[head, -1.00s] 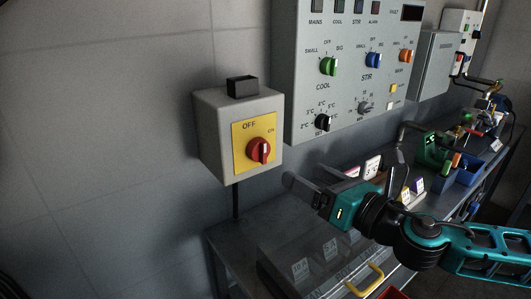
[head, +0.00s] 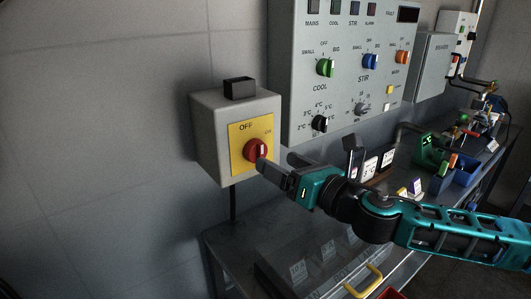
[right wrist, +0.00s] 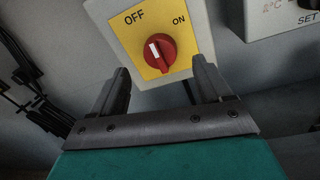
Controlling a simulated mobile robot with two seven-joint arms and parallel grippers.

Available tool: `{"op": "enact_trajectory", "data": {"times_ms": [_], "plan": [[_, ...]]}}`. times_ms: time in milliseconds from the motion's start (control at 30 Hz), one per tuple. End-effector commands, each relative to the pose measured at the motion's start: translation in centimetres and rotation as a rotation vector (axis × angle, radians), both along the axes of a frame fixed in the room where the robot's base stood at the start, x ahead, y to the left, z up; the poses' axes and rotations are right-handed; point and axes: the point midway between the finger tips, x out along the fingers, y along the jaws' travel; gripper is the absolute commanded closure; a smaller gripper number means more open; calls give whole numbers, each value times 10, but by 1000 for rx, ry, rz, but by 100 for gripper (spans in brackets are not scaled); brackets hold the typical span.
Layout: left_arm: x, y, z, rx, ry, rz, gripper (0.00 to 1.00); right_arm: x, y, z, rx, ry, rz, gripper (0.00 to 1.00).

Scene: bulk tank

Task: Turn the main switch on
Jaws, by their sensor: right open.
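The main switch is a red rotary knob (head: 254,151) on a yellow plate (head: 238,136) marked OFF and ON, on the front of a grey wall box (head: 207,131). In the right wrist view the knob (right wrist: 166,58) is straight ahead, and its white mark points up toward the OFF side. My right gripper (head: 277,162) is open and empty, just in front of and slightly below the knob. In the right wrist view its fingers (right wrist: 161,68) are spread to either side below the knob; I cannot tell whether they touch it. My left gripper is not in view.
A large control panel (head: 345,95) with several coloured knobs hangs right of the switch box. A metal bench (head: 225,248) below holds cards, a green device (head: 434,149) and a blue bin (head: 467,170). The wall left of the box is clear.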

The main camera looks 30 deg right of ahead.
Motion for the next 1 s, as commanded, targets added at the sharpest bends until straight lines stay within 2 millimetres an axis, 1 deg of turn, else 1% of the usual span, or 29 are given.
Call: {"op": "enact_trajectory", "data": {"times_ms": [33,267,400,500,633,900,933,1000], "plan": [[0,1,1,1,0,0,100,5,2,2,2,-3,1,22],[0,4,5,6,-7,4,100,28,7,3,3,-3,0,22],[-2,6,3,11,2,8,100,41,9,1,1,-1,-1,22],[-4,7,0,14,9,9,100,47,11,1,2,0,-1,22],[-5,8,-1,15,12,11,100,52,12,0,0,0,1,22],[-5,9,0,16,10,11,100,52,12,0,-1,1,1,22],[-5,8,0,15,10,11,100,52,12,0,0,1,0,23],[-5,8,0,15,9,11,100,52,12,0,-1,1,0,30]]}}
